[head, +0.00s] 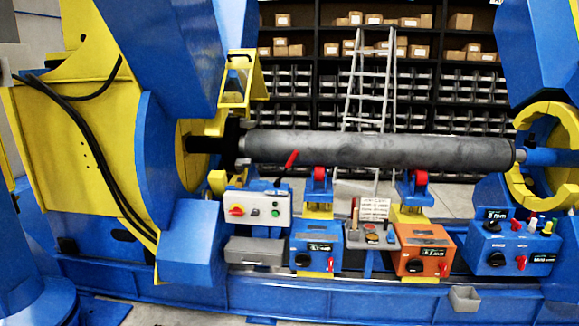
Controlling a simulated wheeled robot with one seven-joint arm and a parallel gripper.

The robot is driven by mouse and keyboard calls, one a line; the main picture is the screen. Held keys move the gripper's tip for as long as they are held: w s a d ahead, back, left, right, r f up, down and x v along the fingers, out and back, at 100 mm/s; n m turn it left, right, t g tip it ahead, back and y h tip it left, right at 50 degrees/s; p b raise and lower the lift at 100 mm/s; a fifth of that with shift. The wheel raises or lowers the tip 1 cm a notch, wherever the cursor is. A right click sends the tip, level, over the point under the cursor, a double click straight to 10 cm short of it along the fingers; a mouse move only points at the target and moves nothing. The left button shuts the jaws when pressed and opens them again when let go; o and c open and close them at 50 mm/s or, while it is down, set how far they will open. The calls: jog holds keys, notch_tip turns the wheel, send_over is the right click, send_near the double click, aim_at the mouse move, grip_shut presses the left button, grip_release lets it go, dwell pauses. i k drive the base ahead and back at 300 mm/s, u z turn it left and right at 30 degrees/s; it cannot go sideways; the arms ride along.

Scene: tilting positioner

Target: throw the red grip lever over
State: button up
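The lever's pivot is too small to make out clearly. My gripper is not in view.
The dark grey roller (380,150) spans between the yellow-blue positioner head (150,150) and the yellow ring (548,150). Blue (316,248) and orange (424,250) boxes with red-wheeled supports stand below it. A ladder (390,80) and shelves are behind.

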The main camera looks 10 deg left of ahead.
aim_at(288, 166)
jog(key=u, duration=0.3)
jog(key=i, duration=1.3)
jog(key=u, duration=0.9)
jog(key=i, duration=1.2)
jog(key=u, duration=0.4)
